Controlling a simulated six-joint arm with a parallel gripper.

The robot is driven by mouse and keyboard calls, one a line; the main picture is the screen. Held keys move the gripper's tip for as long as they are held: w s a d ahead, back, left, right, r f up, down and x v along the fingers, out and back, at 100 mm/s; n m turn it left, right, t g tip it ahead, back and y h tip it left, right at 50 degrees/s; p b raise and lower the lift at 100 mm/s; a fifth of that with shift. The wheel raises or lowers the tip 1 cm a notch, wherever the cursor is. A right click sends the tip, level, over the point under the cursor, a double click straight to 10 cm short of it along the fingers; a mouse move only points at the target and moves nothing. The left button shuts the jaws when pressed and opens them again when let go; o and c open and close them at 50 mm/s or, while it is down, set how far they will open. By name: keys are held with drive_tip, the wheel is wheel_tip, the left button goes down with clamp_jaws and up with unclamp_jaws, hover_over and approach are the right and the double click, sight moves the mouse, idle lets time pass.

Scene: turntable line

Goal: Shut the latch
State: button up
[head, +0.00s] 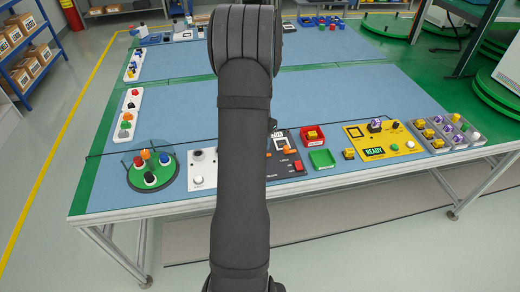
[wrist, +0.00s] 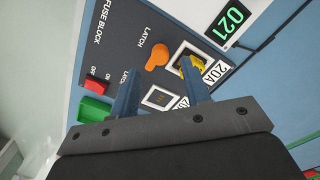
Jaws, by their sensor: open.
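The latch (wrist: 157,57) is an orange knob with a slanting handle on a dark fuse block panel (wrist: 112,48), beside the printed word LATCH. My gripper (wrist: 158,72) is open, its two blue fingers apart and pointing at the panel. In the wrist view the latch lies between and just beyond the fingertips; I cannot tell whether they touch the panel. The right finger overlaps a yellow fuse (wrist: 199,66) in a slot marked 20A. In the head view my arm hides the gripper and part of the panel (head: 284,140); orange parts show beside it.
In the head view, a red tray (head: 312,144), green tray (head: 322,168) and yellow READY panel (head: 400,145) stand to the right.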

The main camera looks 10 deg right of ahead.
drive_tip(key=shift+f, duration=2.25)
drive_tip(key=shift+c, duration=0.2)
clamp_jaws()
